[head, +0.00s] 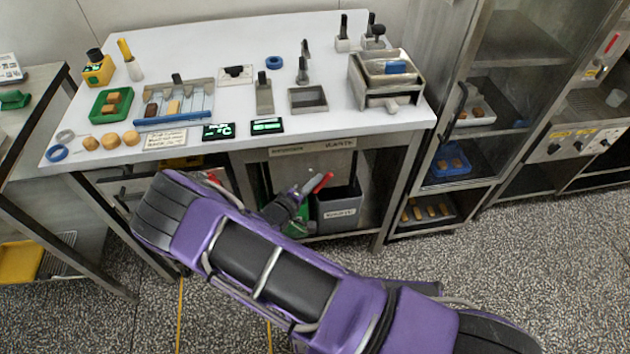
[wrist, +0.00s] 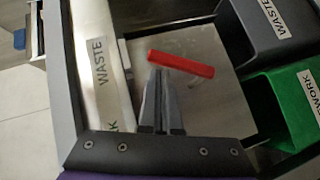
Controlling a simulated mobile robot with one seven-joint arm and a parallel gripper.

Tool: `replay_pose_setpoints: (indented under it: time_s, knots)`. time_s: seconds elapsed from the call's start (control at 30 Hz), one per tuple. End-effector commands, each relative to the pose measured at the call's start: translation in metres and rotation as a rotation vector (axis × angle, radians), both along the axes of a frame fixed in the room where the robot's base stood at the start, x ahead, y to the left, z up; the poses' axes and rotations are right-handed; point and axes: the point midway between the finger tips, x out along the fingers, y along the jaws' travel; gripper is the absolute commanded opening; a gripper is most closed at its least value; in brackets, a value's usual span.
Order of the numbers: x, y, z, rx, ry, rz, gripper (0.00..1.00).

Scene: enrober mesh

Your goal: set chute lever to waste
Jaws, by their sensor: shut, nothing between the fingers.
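The chute lever has a red handle (head: 323,183) under the table front, slanting up to the right, toward the side of the strip marked WASTE. In the wrist view the red handle (wrist: 180,65) lies across the picture over a grey metal plate (wrist: 195,90). My gripper (head: 303,190) is shut and empty beside the handle's left side. In the wrist view its fingertips (wrist: 158,72) sit close to the handle, near its left half; I cannot tell whether they touch it. The label strip (wrist: 98,60) reads WASTE, with its other word mostly hidden.
A grey waste bin (head: 340,208) and a green rework bin (wrist: 292,100) stand beneath the chute. The white tabletop (head: 240,40) above holds trays, tools and small displays. Speckled floor is clear in front.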

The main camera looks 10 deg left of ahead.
Motion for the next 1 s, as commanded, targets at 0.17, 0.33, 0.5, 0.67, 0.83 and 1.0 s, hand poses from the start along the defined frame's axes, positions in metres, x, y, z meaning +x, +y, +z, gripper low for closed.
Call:
replay_pose_setpoints:
  time_s: [0.17,0.33,0.5,0.67,0.83,1.0]
  knots:
    - [0.0014,-0.0053,0.0,-0.002,0.0,-0.001,0.0]
    - [0.0021,-0.0074,0.0002,-0.002,-0.001,-0.001,0.0]
    - [0.0023,-0.0083,0.0002,-0.002,-0.001,-0.001,0.0]
    - [0.0023,-0.0087,0.0002,-0.003,-0.001,-0.001,0.0]
    - [0.0024,-0.0089,0.0002,-0.003,-0.001,-0.002,0.0]
    - [0.0044,-0.0021,0.004,-0.001,-0.002,-0.003,0.0]
